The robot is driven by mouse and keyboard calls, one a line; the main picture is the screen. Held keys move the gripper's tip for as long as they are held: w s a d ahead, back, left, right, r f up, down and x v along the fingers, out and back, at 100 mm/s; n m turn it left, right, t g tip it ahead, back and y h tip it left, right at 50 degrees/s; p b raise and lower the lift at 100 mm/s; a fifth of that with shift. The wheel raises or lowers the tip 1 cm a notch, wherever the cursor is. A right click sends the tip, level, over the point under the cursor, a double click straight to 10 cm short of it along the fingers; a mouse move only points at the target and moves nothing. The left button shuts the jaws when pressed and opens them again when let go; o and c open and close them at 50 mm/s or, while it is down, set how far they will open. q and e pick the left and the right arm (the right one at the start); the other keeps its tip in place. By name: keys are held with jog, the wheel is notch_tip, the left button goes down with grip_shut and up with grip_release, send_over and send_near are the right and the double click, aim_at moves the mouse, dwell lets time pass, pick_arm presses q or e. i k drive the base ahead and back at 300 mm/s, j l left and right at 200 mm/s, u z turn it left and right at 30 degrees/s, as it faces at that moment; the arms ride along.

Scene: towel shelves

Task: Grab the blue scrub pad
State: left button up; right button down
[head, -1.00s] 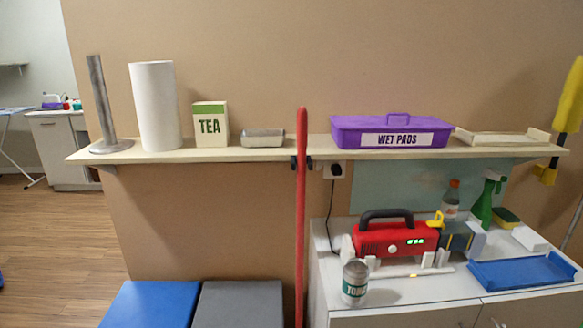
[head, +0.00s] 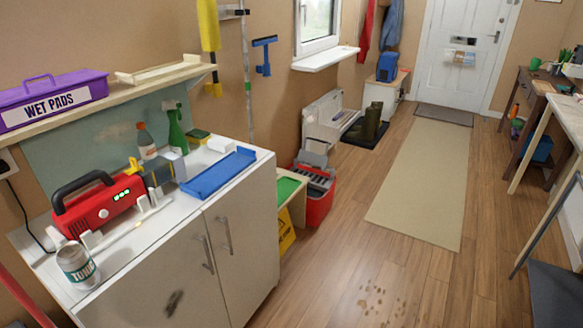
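I cannot make out a blue scrub pad for certain in the head view. A purple lidded box marked WET PADS (head: 52,98) sits on the wall shelf at the left, and its inside is hidden. A shallow blue tray (head: 217,174) lies on the white cabinet top and looks empty. A yellow and dark green sponge (head: 198,137) lies behind it, beside a white block (head: 221,145). Neither of my grippers is in view.
The white cabinet (head: 245,235) also bears a red radio-like device (head: 98,205), a can (head: 76,265) and bottles. A red bin (head: 318,207) stands beyond it. A beige runner (head: 420,185) leads to a white door. Open wooden floor lies right of the cabinet.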

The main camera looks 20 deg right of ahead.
aim_at(202, 186)
jog(key=z, duration=0.15)
jog(key=u, duration=0.5)
jog(key=i+l+u, duration=0.2)
jog(key=l+u, duration=0.2)
jog(key=i+l+u, duration=0.1)
jog(key=l+u, duration=0.65)
jog(key=i+l, duration=0.05)
